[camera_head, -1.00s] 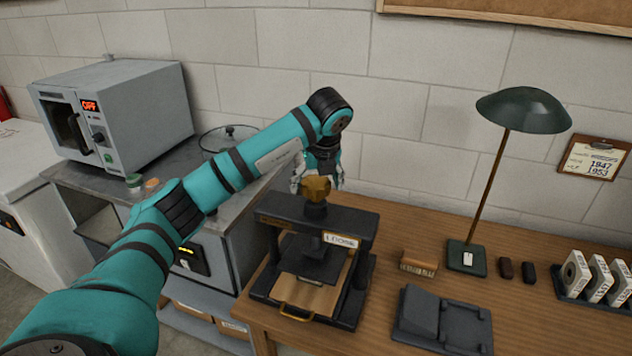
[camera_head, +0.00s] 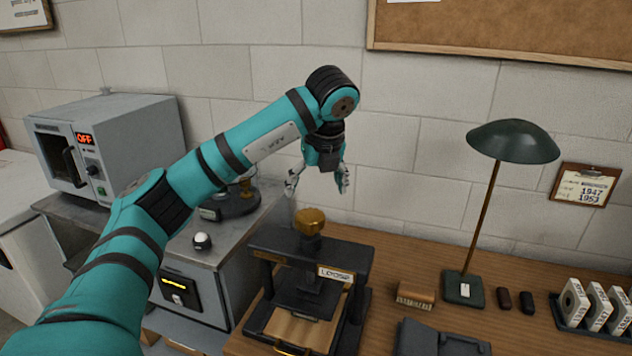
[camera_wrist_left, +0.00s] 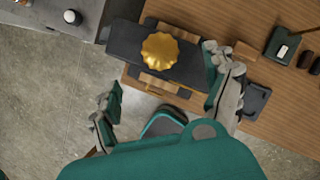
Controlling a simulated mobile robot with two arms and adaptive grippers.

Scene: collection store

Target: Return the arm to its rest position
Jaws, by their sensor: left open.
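My left arm reaches in from the left in the head view, and its gripper (camera_head: 318,178) points down above the press. The gripper is open and empty, with a clear gap between it and the brass knob (camera_head: 310,221) on top of the black press (camera_head: 350,258). In the left wrist view, the spread fingers of the left gripper (camera_wrist_left: 168,112) show with the brass knob (camera_wrist_left: 160,50) between and beyond them. The press stands on the wooden table (camera_head: 400,259) at its left end. My right gripper does not show in either view.
A green lamp (camera_head: 513,142) stands on the table to the right. A wooden block (camera_head: 416,294), dark small pieces and a rack of white items (camera_head: 590,303) lie near it. A grey oven (camera_head: 105,145) stands on the metal bench at the left. The wall is behind.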

